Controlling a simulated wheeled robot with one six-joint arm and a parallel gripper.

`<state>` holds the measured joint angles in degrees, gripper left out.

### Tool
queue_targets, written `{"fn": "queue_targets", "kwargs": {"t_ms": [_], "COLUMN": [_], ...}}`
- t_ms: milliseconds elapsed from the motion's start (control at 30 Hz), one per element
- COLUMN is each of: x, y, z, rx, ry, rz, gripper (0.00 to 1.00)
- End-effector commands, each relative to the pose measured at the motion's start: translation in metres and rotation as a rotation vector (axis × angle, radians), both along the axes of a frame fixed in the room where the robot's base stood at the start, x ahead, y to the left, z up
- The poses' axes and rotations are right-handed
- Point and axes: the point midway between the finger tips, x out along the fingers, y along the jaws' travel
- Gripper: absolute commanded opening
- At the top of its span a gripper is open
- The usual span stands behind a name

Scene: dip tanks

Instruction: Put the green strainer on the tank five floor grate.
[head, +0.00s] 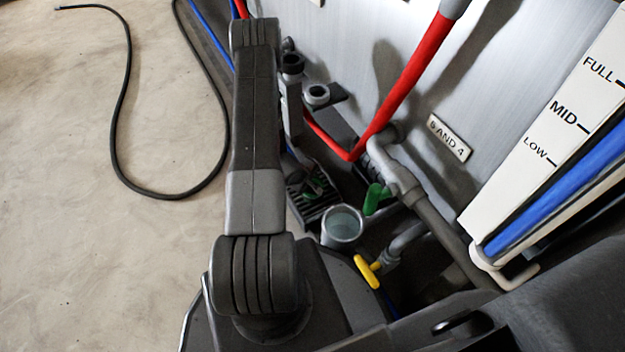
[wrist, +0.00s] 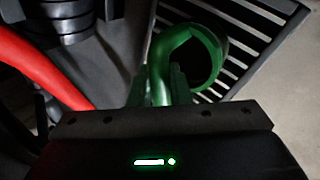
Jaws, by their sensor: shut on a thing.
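The green strainer shows in the wrist view (wrist: 214,46) as a round rim with a dark inside, and in the head view as a small green shape (head: 318,184), partly hidden. My gripper (wrist: 160,84) is shut on the strainer at its near side. In the head view my arm and other parts hide most of the gripper. The dark slatted floor grate (head: 312,212) lies under the strainer in the head view; its slats (wrist: 262,22) also show behind the strainer in the wrist view. I cannot tell whether the strainer touches the grate.
A green valve handle (head: 373,199), a yellow handle (head: 367,271) and grey pipes (head: 395,175) crowd the right. A red pipe (head: 405,75) passes close. A black hose (head: 118,135) lies on open floor at left.

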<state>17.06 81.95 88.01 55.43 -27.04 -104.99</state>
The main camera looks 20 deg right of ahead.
Motion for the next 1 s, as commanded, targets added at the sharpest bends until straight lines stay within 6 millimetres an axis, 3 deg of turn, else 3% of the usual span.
{"fn": "queue_targets", "kwargs": {"t_ms": [233, 267, 367, 733, 1000], "x": [0.0, 0.0, 0.0, 0.0, -0.015], "y": [0.0, 0.0, 0.0, 0.001, 0.026], "z": [-0.004, -0.003, -0.003, 0.005, 0.05], "rx": [0.0, 0.001, 0.001, 0.0, 0.0], "ry": [0.001, 0.001, 0.001, -0.001, 0.001], "rz": [-0.001, 0.0, 0.0, 0.001, 0.003], "gripper": [0.0, 0.21, 0.39, 0.39, 0.39]}}
